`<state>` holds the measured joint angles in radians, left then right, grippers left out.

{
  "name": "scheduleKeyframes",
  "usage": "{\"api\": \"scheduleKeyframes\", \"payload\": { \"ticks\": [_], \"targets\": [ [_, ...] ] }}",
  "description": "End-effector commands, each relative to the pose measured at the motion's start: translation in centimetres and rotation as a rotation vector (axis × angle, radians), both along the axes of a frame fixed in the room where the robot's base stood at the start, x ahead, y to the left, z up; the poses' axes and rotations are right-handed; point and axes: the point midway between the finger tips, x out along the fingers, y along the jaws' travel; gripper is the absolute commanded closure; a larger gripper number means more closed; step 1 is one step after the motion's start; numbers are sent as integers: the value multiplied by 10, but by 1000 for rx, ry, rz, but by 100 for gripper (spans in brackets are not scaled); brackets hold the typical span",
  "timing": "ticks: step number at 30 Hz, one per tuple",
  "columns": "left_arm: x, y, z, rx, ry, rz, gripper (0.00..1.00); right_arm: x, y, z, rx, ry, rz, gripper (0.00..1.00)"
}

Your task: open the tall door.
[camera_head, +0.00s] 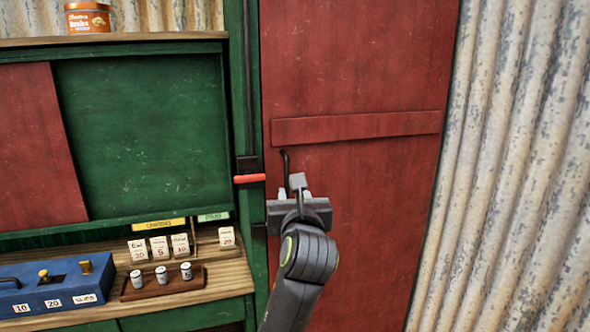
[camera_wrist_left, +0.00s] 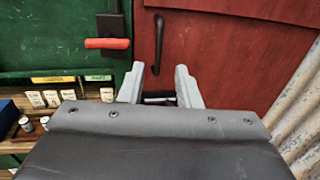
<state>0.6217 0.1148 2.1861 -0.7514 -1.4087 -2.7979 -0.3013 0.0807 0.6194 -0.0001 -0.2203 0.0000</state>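The tall red door (camera_head: 350,75) stands upright right of the green stall and looks shut. Its dark curved pull handle (camera_head: 285,162) is near the door's left edge; it also shows in the left wrist view (camera_wrist_left: 158,42). A red-handled latch lever (camera_head: 249,179) lies horizontal on the green post left of the door; in the left wrist view the red grip (camera_wrist_left: 107,43) is left of my fingers. My left gripper (camera_head: 298,186) is in front of the door at the handle's lower end. Its fingers (camera_wrist_left: 158,78) are apart with the handle beyond them, not visibly gripped. My right gripper is not in view.
A wooden counter (camera_head: 215,278) at the left holds a blue box (camera_head: 55,285), a rack of small weights (camera_head: 162,282) and price cards (camera_head: 160,247). An orange tin (camera_head: 88,18) stands on the upper shelf. A corrugated metal wall (camera_head: 510,160) borders the door's right side.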

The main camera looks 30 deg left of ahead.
Motion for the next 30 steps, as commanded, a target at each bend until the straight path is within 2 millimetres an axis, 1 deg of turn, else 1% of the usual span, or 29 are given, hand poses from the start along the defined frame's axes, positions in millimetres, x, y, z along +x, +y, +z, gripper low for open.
{"api": "scheduleKeyframes", "payload": {
  "ticks": [5,8,12,21,27,30],
  "targets": [
    [12,10,3,9,3,3,70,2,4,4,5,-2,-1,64],
    [24,21,3,8,5,5,70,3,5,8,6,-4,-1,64],
    [47,39,3,8,5,4,70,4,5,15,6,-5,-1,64],
    [91,73,3,4,5,3,70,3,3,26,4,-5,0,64],
    [115,92,2,4,3,1,70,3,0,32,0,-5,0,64],
    [124,98,2,3,2,0,70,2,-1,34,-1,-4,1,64]
  ]
}}
